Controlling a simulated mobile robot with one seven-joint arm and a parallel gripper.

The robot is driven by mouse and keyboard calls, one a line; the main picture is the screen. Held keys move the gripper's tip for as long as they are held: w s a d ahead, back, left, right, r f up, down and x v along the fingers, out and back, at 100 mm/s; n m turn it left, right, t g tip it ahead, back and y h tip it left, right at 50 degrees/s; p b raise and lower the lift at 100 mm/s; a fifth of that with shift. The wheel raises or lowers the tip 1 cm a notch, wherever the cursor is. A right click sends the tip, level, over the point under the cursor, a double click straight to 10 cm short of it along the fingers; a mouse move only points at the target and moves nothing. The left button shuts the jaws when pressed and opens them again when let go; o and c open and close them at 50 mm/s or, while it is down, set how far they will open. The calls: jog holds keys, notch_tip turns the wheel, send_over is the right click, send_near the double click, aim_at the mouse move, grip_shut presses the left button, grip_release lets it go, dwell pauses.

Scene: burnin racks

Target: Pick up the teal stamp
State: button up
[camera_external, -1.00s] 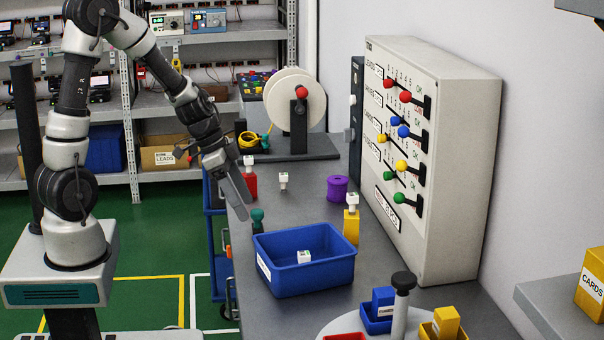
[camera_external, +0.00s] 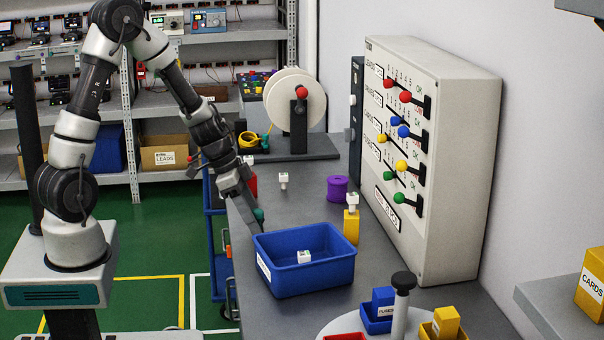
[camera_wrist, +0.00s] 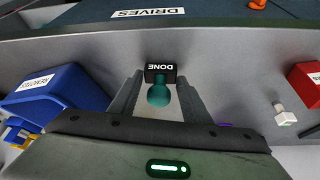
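The teal stamp (camera_external: 259,215) stands near the left edge of the grey bench, partly hidden by my gripper in the external view. In the wrist view the teal stamp (camera_wrist: 158,93) shows a round teal knob and a black block lettered DONE. My gripper (camera_wrist: 158,100) is open, with one finger on each side of the stamp and a visible gap to each. In the external view my gripper (camera_external: 256,218) reaches down over the bench edge at the stamp, left of the blue bin.
A red block (camera_wrist: 308,82) and a small white stamp (camera_wrist: 284,116) are at right there. A purple spool (camera_external: 337,188) and yellow block (camera_external: 351,227) stand farther right.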

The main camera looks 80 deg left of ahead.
jog(key=c, duration=0.3)
jog(key=shift+r, duration=0.1)
